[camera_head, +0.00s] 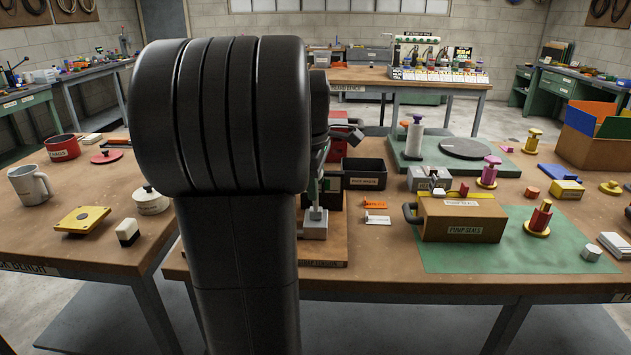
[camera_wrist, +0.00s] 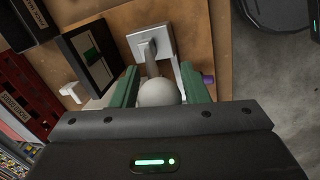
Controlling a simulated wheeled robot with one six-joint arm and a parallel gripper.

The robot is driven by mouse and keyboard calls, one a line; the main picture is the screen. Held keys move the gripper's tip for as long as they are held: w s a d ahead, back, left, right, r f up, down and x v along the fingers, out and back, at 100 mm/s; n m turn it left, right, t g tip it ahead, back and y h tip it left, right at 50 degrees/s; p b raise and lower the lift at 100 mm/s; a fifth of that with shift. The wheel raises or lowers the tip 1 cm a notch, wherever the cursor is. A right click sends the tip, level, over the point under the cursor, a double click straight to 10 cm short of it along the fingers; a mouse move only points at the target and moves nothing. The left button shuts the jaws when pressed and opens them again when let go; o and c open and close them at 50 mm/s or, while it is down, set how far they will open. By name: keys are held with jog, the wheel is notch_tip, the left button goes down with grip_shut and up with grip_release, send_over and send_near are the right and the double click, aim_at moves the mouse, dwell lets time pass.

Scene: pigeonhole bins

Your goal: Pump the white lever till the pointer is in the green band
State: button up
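The white lever ends in a round white knob (camera_wrist: 160,93) in the wrist view, with its grey shaft running up to a pale square base (camera_wrist: 150,42). My gripper (camera_wrist: 160,84) has its green fingers on both sides of the knob, and they look to be touching it. A dark gauge panel (camera_wrist: 76,62) with a green band stands left of the lever. I cannot make out its pointer. In the head view my arm hides the lever; a grey block (camera_head: 314,227) of the pump shows beside it.
A black bin (camera_head: 364,176) and small orange and white tags (camera_head: 375,203) lie right of the pump. A cardboard box (camera_head: 461,217) stands on a green mat (camera_head: 440,262). A mug (camera_head: 30,187) and a yellow plate (camera_head: 82,219) are on the left bench.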

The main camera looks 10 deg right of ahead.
grip_shut()
jog(key=shift+w+d+r+p, duration=0.15)
jog(key=shift+r+p, duration=0.15)
jog(key=shift+p, duration=0.95)
jog(key=shift+f, duration=0.15)
jog(key=shift+o, duration=1.8)
grip_release()
jog(key=shift+w, duration=0.1)
jog(key=p+v, duration=0.2)
jog(key=v, duration=1.1)
jog(key=shift+r, duration=0.45)
jog(key=shift+w, duration=0.15)
